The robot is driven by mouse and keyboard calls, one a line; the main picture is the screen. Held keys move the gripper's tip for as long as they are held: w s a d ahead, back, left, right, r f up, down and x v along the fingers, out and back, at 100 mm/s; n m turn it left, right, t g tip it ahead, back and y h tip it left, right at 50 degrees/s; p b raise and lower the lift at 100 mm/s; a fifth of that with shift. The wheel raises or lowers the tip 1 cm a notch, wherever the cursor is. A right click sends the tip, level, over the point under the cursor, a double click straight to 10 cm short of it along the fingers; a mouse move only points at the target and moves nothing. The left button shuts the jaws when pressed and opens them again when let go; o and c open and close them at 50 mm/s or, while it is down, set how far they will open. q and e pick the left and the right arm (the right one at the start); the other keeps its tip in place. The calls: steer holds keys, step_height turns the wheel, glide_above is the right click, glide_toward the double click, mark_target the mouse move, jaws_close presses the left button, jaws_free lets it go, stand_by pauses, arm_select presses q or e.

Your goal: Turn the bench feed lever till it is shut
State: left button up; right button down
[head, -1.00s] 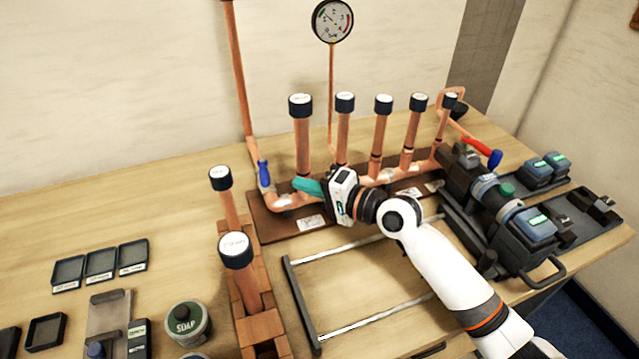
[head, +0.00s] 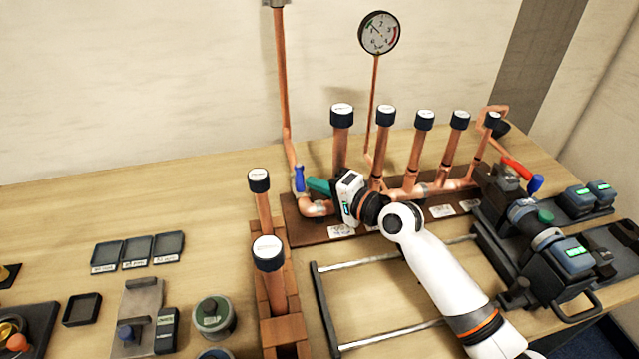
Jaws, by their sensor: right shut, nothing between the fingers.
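A blue upright lever (head: 300,178) stands on the copper pipe at the left end of the manifold, where the tall riser (head: 281,90) comes down. A red lever with a blue end (head: 520,174) sits at the manifold's right end. No readable label shows which is the bench feed. My right gripper (head: 318,186) has teal fingers and points left, its tips right beside the blue lever. The fingers are shut with nothing between them. I cannot tell whether they touch the lever. My left gripper is out of view.
Several capped copper stubs (head: 424,122) rise from the manifold behind my right arm. A pressure gauge (head: 379,33) is above. A wooden rack with two capped pipes (head: 268,255) stands front left. A metal rail frame (head: 322,310) lies ahead. Clamps and battery units (head: 578,252) crowd the right.

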mark_target(301, 187)
steer(key=shift+s+a+r+p, duration=0.15)
steer(key=shift+s+a+p, duration=0.15)
steer(key=shift+a+p, duration=0.3)
steer(key=shift+s+a+p, duration=0.25)
steer(key=shift+a+p, duration=0.4)
steer(key=shift+a, duration=0.3)
steer(key=w+a+m+t+h+p, duration=0.1)
steer(key=w+a+p, duration=0.1)
steer(key=a+p, duration=0.2)
steer(key=a, duration=0.3)
steer(key=shift+w+a, duration=0.2)
steer(key=shift+w, duration=0.2)
